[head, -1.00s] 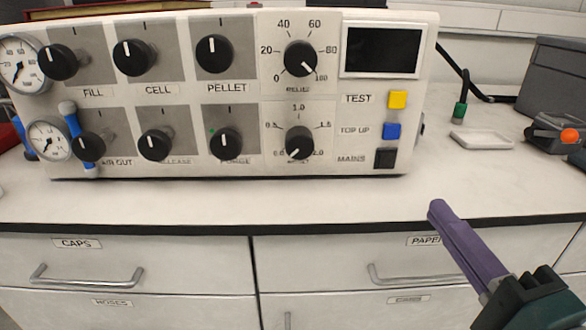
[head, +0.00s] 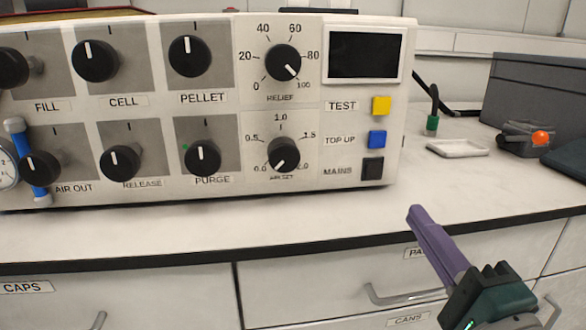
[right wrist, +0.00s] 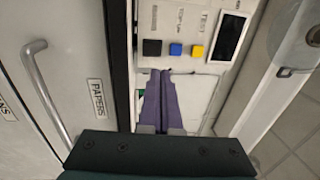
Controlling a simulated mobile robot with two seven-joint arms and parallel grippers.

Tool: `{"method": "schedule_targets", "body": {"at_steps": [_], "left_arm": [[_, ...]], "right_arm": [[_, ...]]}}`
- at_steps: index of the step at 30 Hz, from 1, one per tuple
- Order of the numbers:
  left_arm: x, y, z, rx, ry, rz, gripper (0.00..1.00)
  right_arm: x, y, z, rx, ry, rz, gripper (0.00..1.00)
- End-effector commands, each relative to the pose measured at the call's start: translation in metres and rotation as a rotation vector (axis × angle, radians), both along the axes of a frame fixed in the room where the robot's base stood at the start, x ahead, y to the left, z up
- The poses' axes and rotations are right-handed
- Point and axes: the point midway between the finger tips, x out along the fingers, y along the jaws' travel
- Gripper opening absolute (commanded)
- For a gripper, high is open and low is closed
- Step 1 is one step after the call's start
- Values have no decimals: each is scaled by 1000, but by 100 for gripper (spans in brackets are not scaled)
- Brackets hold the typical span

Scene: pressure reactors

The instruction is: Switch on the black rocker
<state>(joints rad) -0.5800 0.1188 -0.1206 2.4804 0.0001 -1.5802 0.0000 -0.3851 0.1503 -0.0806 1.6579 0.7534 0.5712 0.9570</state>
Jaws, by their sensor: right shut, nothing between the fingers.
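The black rocker (head: 371,168) sits at the lower right of the white control panel (head: 225,190), beside the word MAINS. It also shows in the right wrist view (right wrist: 152,48), left of the blue and yellow buttons. Whether it is on or off I cannot tell; the screen (head: 365,54) above is dark. My right gripper (head: 416,212) has purple fingers, shut and empty, in front of the bench edge, below and right of the rocker and apart from it. In the right wrist view the fingers (right wrist: 160,75) point toward the panel. My left gripper is out of view.
A blue TOP UP button (head: 377,139) and a yellow TEST button (head: 381,105) sit just above the rocker. Black knobs fill the panel to the left. A white tray (head: 457,148) and a device with an orange knob (head: 540,138) stand to the right. The bench front is clear.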

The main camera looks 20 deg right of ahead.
Motion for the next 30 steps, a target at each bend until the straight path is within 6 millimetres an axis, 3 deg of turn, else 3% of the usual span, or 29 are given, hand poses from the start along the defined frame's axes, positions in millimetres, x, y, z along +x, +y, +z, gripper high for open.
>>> {"method": "schedule_targets", "body": {"at_steps": [9, 15, 30], "left_arm": [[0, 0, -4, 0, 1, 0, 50], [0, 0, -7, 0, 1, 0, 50], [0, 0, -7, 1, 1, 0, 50]], "right_arm": [[66, -16, 12, -1, -4, -2, 0], [92, -22, 15, 0, -1, -1, 0], [101, -24, 17, 0, 2, 0, 0]]}}
